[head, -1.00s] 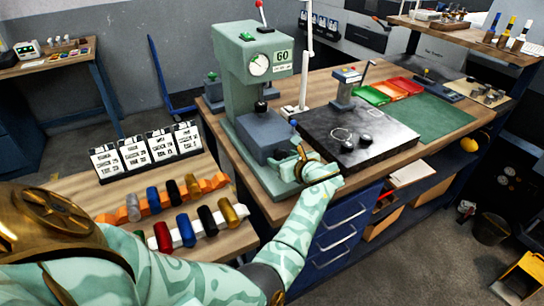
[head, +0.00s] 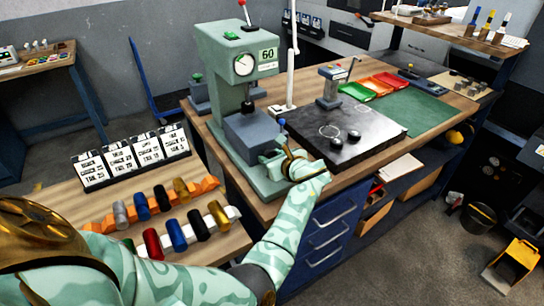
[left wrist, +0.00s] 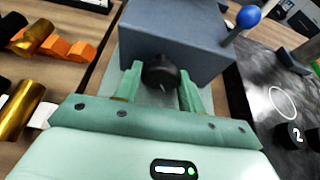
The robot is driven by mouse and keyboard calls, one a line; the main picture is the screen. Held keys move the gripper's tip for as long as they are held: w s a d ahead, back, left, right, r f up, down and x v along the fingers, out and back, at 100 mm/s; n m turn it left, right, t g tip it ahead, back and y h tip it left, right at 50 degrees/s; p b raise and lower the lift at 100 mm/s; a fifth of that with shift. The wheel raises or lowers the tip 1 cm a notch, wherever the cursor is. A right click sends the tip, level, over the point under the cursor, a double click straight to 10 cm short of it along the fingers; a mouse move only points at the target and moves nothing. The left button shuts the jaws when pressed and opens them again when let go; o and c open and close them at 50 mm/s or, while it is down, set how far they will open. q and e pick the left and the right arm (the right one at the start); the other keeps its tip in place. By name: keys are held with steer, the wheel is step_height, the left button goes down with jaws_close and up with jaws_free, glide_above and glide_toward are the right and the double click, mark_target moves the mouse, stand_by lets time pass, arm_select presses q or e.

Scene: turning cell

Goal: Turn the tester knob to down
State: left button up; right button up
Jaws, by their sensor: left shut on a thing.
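The hardness tester (head: 238,60) is a pale green press with a round dial and a "60" plate, standing on the bench's left end. Its grey-blue lower block (head: 247,128) bears the black knob (left wrist: 160,70), seen in the left wrist view. My left gripper (left wrist: 162,88) has its two green fingers on either side of this knob and is shut on it. A faint light mark on the knob points toward the bottom of the wrist picture. In the head view my left gripper (head: 268,158) is at the block's front and hides the knob. My right gripper is out of view.
A blue-tipped lever (left wrist: 247,17) stands close to the block's right. A dark plate (head: 345,140) with two black knobs lies right of the tester. A rack of coloured cylinders (head: 172,233) and label cards (head: 135,157) stand on the wooden table at left.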

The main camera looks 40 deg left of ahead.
arm_select(q)
steer(key=shift+r+n+t+p, duration=0.1)
steer(key=shift+n+t+p, duration=0.2)
steer(key=shift+n+p, duration=0.4)
steer(key=shift+n+t+p, duration=0.4)
steer(key=shift+s+n+t+h, duration=0.1)
steer(key=shift+n+t+h, duration=0.2)
steer(key=shift+n, duration=0.2)
steer(key=shift+f+n+t, duration=0.2)
steer(key=shift+n+t, duration=0.2)
steer(key=shift+n, duration=0.1)
steer(key=o, duration=0.9)
steer(key=shift+o, duration=0.2)
